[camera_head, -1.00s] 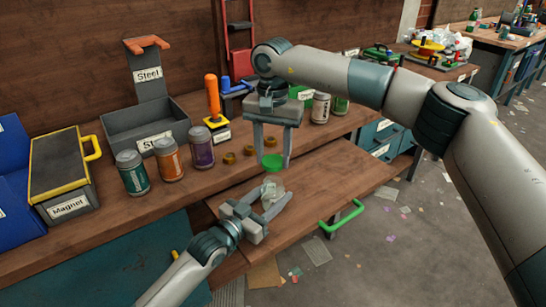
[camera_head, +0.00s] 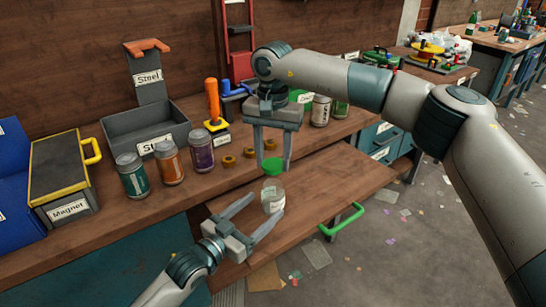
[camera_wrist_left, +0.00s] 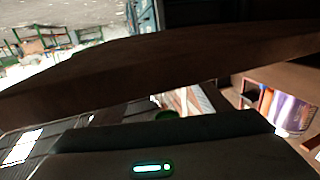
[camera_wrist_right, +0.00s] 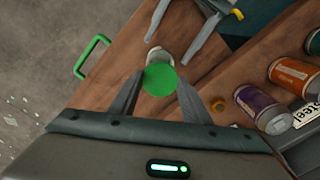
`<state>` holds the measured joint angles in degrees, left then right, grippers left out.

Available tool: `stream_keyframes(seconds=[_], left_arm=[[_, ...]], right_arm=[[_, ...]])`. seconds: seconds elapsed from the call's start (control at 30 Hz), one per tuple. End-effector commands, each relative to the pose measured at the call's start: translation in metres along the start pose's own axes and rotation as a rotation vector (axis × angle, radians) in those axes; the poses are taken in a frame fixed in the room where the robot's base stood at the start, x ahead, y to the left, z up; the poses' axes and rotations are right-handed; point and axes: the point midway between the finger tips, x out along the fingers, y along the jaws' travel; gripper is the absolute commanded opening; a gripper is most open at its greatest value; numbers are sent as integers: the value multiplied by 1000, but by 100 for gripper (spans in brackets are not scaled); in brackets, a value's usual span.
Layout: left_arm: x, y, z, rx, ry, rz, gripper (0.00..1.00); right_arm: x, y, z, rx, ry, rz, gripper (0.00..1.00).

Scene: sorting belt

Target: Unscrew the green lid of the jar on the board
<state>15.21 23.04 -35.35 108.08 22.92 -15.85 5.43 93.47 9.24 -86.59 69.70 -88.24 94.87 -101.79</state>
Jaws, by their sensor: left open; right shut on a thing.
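The clear jar (camera_head: 273,197) stands upright on the wooden board (camera_head: 340,185). The green lid (camera_head: 272,166) is held between the fingers of my right gripper (camera_head: 274,165), which comes down from above and is shut on it. The lid appears just above the jar's mouth, with a small gap. In the right wrist view the lid (camera_wrist_right: 160,80) covers part of the jar (camera_wrist_right: 157,55). My left gripper (camera_head: 266,206) is open, its fingertips close to the jar's lower left; whether they touch it is unclear. In the left wrist view, a little dark green (camera_wrist_left: 167,113) shows, mostly hidden.
Teal (camera_head: 132,175), orange (camera_head: 168,162) and purple (camera_head: 200,149) cans stand behind to the left, beside several brass rings (camera_head: 228,160). A grey bin (camera_head: 146,130) is behind them. A green handle (camera_head: 342,219) sticks out at the board's front. The board right of the jar is clear.

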Motion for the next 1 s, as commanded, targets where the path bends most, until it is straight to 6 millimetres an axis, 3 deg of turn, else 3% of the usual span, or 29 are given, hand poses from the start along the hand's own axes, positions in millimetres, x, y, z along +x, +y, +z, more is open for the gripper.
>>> stream_keyframes(seconds=[0.2,0.4,1.0], left_arm=[[-39,0,1,0,-1,0,70],[-58,0,0,1,0,0,70],[-62,0,0,0,0,0,70]], right_arm=[[0,0,0,0,0,0,16],[0,0,0,0,0,0,16],[0,0,0,0,0,0,16]])
